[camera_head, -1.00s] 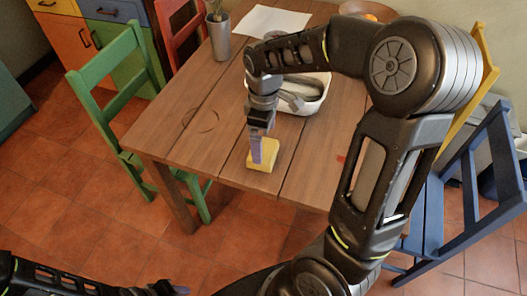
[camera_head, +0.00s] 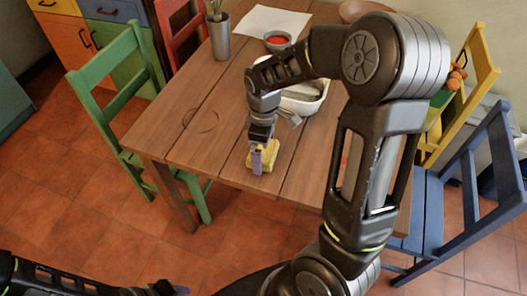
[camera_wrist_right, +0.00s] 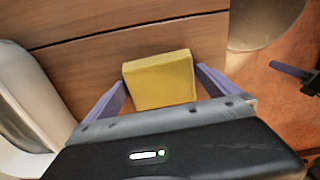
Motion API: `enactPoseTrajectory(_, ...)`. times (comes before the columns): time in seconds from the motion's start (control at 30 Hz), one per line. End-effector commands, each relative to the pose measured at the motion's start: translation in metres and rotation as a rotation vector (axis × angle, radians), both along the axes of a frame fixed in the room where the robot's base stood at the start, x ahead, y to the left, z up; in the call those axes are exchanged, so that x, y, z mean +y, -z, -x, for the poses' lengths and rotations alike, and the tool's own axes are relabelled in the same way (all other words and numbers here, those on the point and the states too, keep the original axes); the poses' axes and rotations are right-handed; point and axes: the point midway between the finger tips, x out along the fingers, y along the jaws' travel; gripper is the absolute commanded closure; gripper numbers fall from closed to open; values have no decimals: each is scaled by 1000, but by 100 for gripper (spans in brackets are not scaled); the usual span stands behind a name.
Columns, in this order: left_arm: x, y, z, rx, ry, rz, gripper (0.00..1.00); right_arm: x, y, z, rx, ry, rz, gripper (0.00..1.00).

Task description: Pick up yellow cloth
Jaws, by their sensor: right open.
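The yellow cloth (camera_head: 271,154) is a folded block on the wooden table, near its front edge. My right gripper (camera_head: 262,160) points down at it, partly covering it in the head view. In the right wrist view the cloth (camera_wrist_right: 160,80) lies between the two purple fingers of the open right gripper (camera_wrist_right: 161,88), with a gap visible on the right side. The cloth is not clamped. My left gripper (camera_head: 170,289) is low at the bottom left of the head view, away from the table, and its jaw opening is unclear.
A white tub (camera_head: 318,103) with grey items stands behind my right gripper. A bowl with red contents (camera_head: 278,41), white paper (camera_head: 262,20) and a metal cup (camera_head: 219,38) are farther back. A green chair (camera_head: 105,85) and a blue chair (camera_head: 470,190) flank the table, whose left part is clear.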

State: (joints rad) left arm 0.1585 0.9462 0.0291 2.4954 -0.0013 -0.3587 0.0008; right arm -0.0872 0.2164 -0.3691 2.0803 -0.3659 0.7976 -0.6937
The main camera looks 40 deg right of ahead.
Motion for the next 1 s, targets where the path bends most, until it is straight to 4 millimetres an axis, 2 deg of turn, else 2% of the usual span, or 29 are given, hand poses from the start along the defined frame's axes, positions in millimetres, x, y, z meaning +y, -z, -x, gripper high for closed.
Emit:
enactPoseTrajectory(0.23,0,0,0,0,0,0,64,0,0,0,0,0,0,0)
enactPoseTrajectory(0.83,0,0,0,0,0,0,64,0,0,0,0,0,0,48)
enactPoseTrajectory(1.0,0,0,0,0,0,0,64,0,0,0,0,0,0,49)
